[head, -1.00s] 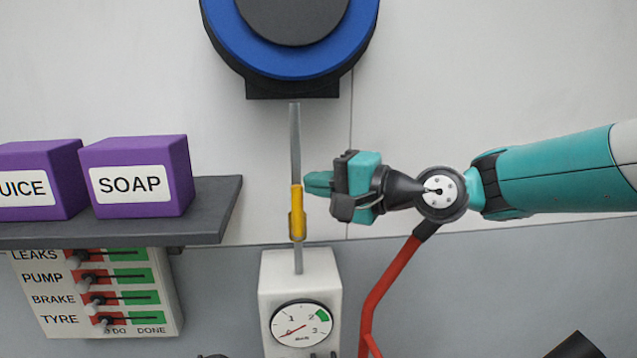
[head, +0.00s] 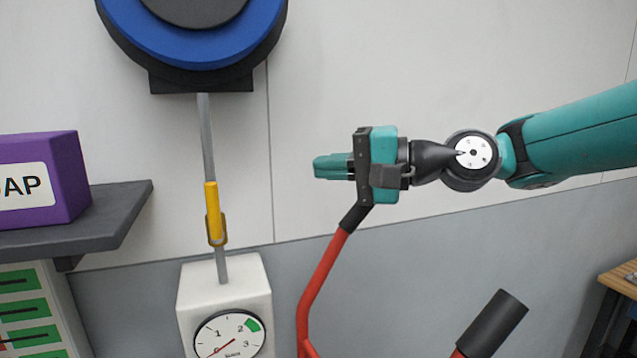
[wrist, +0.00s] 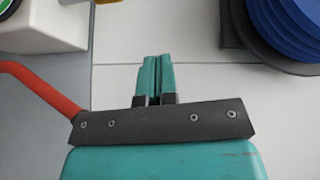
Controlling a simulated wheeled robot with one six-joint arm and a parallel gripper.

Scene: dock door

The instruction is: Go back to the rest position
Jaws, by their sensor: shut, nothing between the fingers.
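My gripper (head: 333,166) is shut with nothing between its fingers, held in the air in front of the wall. It points left in the head view, to the right of the grey pipe (head: 208,135) with its yellow lever (head: 213,210) and apart from both. In the wrist view the teal fingers (wrist: 155,80) lie side by side, with pale wall beyond them.
The blue and black round unit (head: 200,40) is at the upper left, above the white gauge box (head: 258,285). A purple box (head: 70,180) sits on a grey shelf (head: 120,210). Red handles with black grips (head: 490,320) rise below my arm. A wooden table (head: 622,275) is at right.

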